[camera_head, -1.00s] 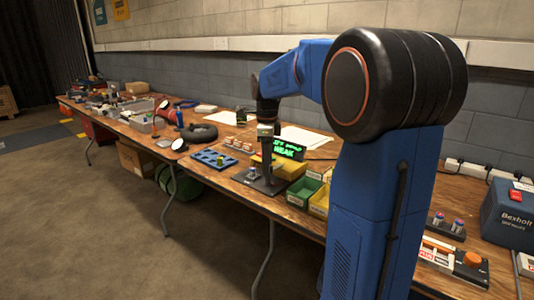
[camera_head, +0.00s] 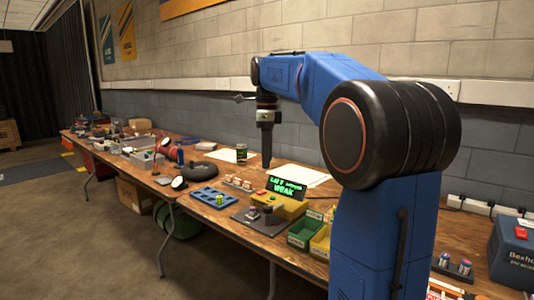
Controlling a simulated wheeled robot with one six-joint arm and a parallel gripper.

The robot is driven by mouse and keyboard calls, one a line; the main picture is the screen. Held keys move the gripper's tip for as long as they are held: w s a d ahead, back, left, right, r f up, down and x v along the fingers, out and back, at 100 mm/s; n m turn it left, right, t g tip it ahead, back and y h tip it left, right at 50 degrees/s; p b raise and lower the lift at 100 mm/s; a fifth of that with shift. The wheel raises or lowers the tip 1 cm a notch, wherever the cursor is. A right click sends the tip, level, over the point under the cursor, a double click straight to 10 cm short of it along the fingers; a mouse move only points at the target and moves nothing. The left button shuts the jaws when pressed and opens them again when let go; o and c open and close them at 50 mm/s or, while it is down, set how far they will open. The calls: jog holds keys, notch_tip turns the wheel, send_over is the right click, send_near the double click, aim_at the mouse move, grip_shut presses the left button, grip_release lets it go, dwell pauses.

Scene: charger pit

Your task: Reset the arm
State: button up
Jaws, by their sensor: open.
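My blue arm rises at the right of the head view and reaches left over the workbench (camera_head: 190,227). My gripper (camera_head: 266,163) hangs from its end, pointing down above the bench, apart from the things below. No object shows between its fingers, though they are small and seen nearly edge-on. Below it stands a yellow device (camera_head: 287,207) with a green-lit display (camera_head: 286,187), whose text ends in "WEAK". A dark plate (camera_head: 258,222) with small upright cylinders lies in front of the device.
A blue holed tray (camera_head: 207,197) holds a green cell. Green (camera_head: 302,231) and yellow (camera_head: 320,243) bins stand close to my arm's column. A blue charger box (camera_head: 514,255) is at the far right. A grey crate (camera_head: 143,157) and tools crowd the bench's far left. The air around the gripper is clear.

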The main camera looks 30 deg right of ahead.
jog(key=shift+r, duration=0.45)
jog(key=s+a+f+n+t, duration=0.1)
jog(key=s+a+f+n, duration=0.3)
jog(key=s+f+n, duration=0.4)
jog(key=s+a+f+n+t, duration=0.2)
jog(key=s+a+f+n, duration=0.3)
jog(key=s+f+n, duration=0.3)
jog(key=s+a+f+n+t, duration=0.1)
jog(key=s+a+f+n, duration=0.4)
jog(key=s+f+n, duration=0.4)
jog(key=s, duration=0.4)
jog(key=shift+s+t, duration=0.35)
jog(key=shift+t, duration=0.05)
jog(key=shift+d, duration=0.1)
